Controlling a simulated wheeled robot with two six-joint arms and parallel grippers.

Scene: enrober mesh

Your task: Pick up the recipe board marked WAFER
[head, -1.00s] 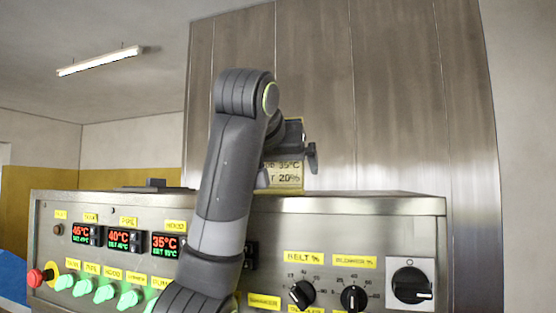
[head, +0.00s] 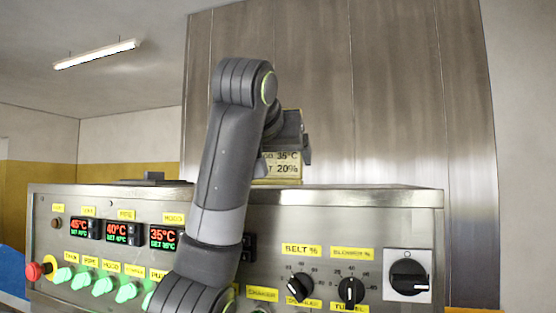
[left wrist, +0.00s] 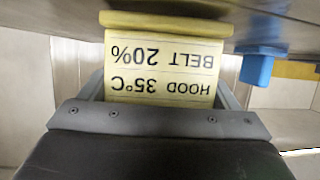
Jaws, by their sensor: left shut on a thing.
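A pale yellow recipe board (head: 284,166) stands on top of the steel control cabinet, partly hidden behind my left arm. My left gripper (head: 289,146) is shut on the board's upper part, with one finger at its right edge. In the left wrist view the board (left wrist: 165,72) appears upside down between the two grey fingers, reading HOOD 35°C and BELT 20%. Its yellow foot (left wrist: 165,23) is at the top of that view. The part that would carry the name is hidden, so I cannot read WAFER. My right gripper is not in view.
The control cabinet (head: 345,222) carries displays, green knobs, black dials and a red button (head: 34,271). A low dark object (head: 150,181) lies on its top at left. Tall steel panels (head: 400,90) rise behind. A blue object (left wrist: 257,66) is beside the board in the wrist view.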

